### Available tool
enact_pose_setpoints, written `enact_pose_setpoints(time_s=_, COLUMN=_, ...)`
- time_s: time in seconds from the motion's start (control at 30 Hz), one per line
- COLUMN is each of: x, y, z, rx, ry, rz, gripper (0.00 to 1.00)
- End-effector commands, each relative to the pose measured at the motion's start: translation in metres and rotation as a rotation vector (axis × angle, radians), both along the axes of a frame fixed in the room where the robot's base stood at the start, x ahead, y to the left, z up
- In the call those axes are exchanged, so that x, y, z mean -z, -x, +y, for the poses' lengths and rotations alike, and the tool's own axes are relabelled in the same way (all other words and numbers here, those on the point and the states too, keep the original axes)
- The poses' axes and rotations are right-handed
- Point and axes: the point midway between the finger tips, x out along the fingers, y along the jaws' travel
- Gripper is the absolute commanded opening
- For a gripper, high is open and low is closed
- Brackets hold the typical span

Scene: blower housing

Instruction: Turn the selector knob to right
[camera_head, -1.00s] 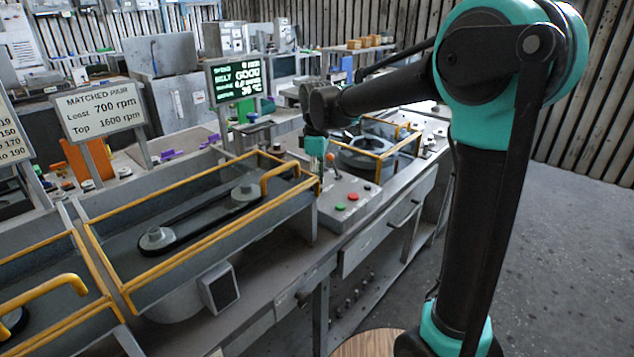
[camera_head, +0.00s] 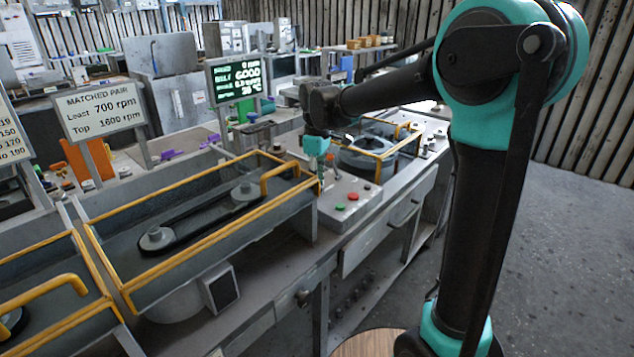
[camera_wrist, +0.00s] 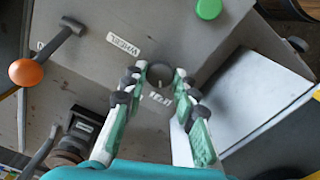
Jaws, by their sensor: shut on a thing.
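The selector knob (camera_wrist: 160,76) is a dark round knob on the grey control panel (camera_wrist: 85,75) in the wrist view. A small pale mark shows on its face. My gripper (camera_wrist: 160,75) is shut on the knob, with one fingertip on each side of it. A label reading WHEEL (camera_wrist: 123,43) lies at its upper left; another label (camera_wrist: 158,98) lies just below it, partly between the fingers. In the head view my gripper (camera_head: 319,165) reaches down onto the panel (camera_head: 345,190), and the knob is hidden there.
A lever with an orange ball (camera_wrist: 25,72) stands left of the knob. A green button (camera_wrist: 209,8) is above right. Red (camera_head: 353,196) and green buttons sit nearer the panel's front. Yellow guard rails (camera_head: 265,180) stand close to my gripper. A lit screen (camera_head: 237,80) reads GOOD.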

Motion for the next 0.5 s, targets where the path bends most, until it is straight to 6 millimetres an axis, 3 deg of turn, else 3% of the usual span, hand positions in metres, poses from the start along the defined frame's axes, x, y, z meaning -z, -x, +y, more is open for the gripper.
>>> enact_pose_setpoints(time_s=0.5, x=-0.0003, y=-0.0003, z=0.0, rx=0.473, ry=0.0, rz=0.0, gripper=0.0)
